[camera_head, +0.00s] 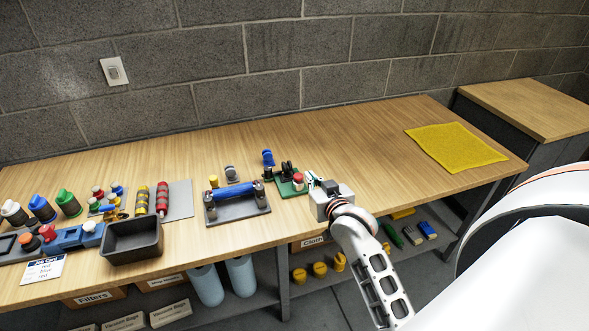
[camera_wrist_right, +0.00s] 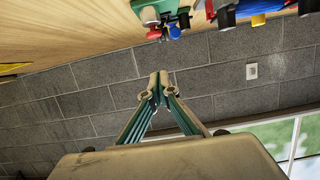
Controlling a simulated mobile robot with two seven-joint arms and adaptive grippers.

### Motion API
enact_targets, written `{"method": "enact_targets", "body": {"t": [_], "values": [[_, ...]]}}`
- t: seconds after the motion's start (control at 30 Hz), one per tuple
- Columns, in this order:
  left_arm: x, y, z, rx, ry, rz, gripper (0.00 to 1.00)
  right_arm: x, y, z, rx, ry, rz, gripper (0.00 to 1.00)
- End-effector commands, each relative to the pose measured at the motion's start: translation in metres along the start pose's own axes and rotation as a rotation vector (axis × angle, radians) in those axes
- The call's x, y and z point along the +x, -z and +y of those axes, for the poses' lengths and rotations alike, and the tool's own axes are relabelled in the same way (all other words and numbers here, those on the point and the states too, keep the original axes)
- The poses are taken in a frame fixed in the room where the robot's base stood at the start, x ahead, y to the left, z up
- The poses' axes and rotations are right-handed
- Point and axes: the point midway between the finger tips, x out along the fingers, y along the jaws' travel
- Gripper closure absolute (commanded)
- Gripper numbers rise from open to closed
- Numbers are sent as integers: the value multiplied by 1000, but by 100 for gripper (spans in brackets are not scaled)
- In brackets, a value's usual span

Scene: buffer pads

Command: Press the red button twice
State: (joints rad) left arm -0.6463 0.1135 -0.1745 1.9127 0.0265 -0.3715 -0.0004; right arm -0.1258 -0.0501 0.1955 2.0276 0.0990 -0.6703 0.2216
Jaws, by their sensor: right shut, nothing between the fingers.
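A blue button box (camera_head: 68,238) sits at the left front of the table, with a red-orange button (camera_head: 47,232) and a pale button (camera_head: 89,227) on top. A job card (camera_head: 42,269) in front of it lists red, blue and red. My right gripper (camera_head: 317,182) is shut and empty, far to the right of the box, by a green board (camera_head: 290,186) with a small red part. In the right wrist view, the closed fingers (camera_wrist_right: 160,84) point toward the wall, with the green board (camera_wrist_right: 150,10) beyond. My left gripper is not in view.
A black bin (camera_head: 133,250) stands right of the button box. A grey fixture with a blue cylinder (camera_head: 235,190) and red and yellow cylinders (camera_head: 162,198) lie between box and gripper. Several coloured knobs (camera_head: 68,203) stand behind the box. A yellow cloth (camera_head: 455,147) lies at right; the table's back is clear.

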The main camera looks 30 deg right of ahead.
Motion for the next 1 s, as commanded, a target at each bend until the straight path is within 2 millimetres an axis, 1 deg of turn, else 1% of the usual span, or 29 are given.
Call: {"method": "enact_targets", "body": {"t": [0.03, 0.13, 0.37, 0.47, 0.57, 0.67, 0.8, 1.0], "values": [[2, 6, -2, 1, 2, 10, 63, -3, 0, 0, 0, 0, -1, 100], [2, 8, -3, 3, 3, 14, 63, -4, 0, 1, -2, 0, -2, 100], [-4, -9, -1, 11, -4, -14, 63, -3, 0, 1, -2, 0, -2, 100], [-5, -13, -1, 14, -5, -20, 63, 2, 1, 1, -2, 0, -1, 100], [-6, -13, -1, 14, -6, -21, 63, 12, 0, 1, -2, 0, -1, 100], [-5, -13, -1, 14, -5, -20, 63, 30, 1, 1, -2, -1, -1, 100], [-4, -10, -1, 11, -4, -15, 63, 58, 1, 1, -2, -1, -1, 100], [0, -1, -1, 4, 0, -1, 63, 94, 1, 1, -2, -1, -1, 100]]}}
